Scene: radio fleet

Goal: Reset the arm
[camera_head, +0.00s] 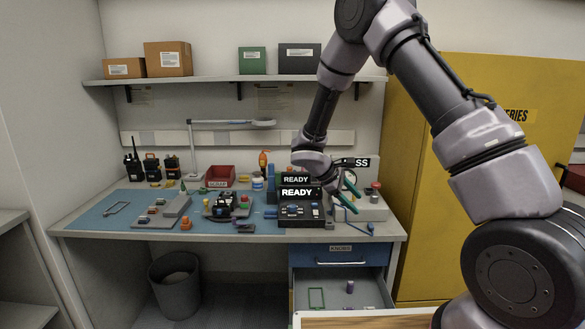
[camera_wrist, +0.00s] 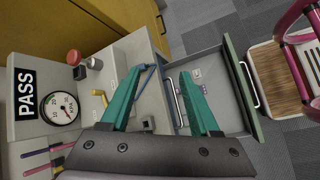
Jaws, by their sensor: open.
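My gripper (camera_head: 352,195) is above the right end of the workbench, beside the black test unit (camera_head: 302,210) whose displays read READY. Its two teal fingers are spread apart and nothing is between them. In the wrist view my gripper (camera_wrist: 160,70) points down toward the bench edge and an open drawer (camera_wrist: 235,112). The arm reaches down from the upper right in the head view, bent at the elbow. Part of the bench's right end is hidden behind the gripper.
The open drawer (camera_head: 375,291) juts out below the shut blue drawer (camera_head: 325,255) labelled KNOBS and holds a small purple piece (camera_head: 350,287). A gauge box (camera_wrist: 30,112) marked PASS stands close by. A yellow cabinet (camera_head: 430,240) is at right. Radios (camera_head: 152,167) stand at the back left.

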